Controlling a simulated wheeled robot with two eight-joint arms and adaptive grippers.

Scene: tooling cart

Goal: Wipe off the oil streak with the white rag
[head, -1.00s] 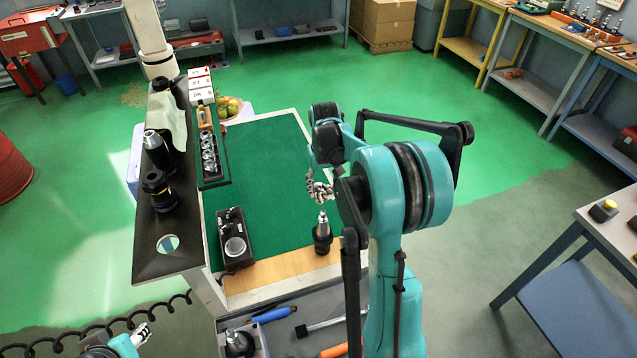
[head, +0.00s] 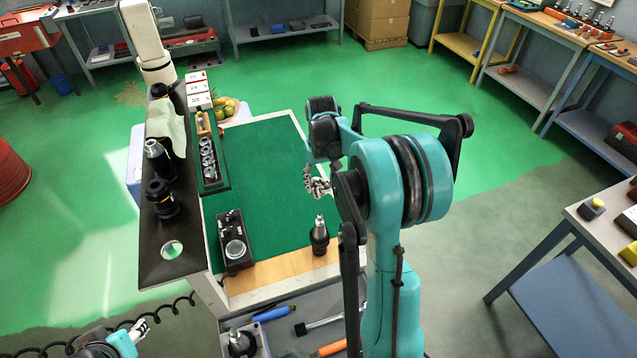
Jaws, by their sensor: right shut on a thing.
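My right gripper (head: 316,182) hangs over the right part of the green mat (head: 270,165) on the cart. It is shut on a small crumpled pale bundle that seems to be the white rag; the arm and fingers hide much of it. I cannot tell whether it touches the mat. A pale cloth (head: 170,125) also lies draped over the black shelf at the left. I cannot make out the oil streak. My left gripper (head: 139,329) is at the lower left, away from the cart top, and its fingers are too small to judge.
A dark tool holder (head: 319,236) stands upright at the front right of the cart. A black box (head: 235,241) stands at the front left, and a tray of metal parts (head: 209,160) behind it. The mat's middle is clear. Tools lie in the drawer below.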

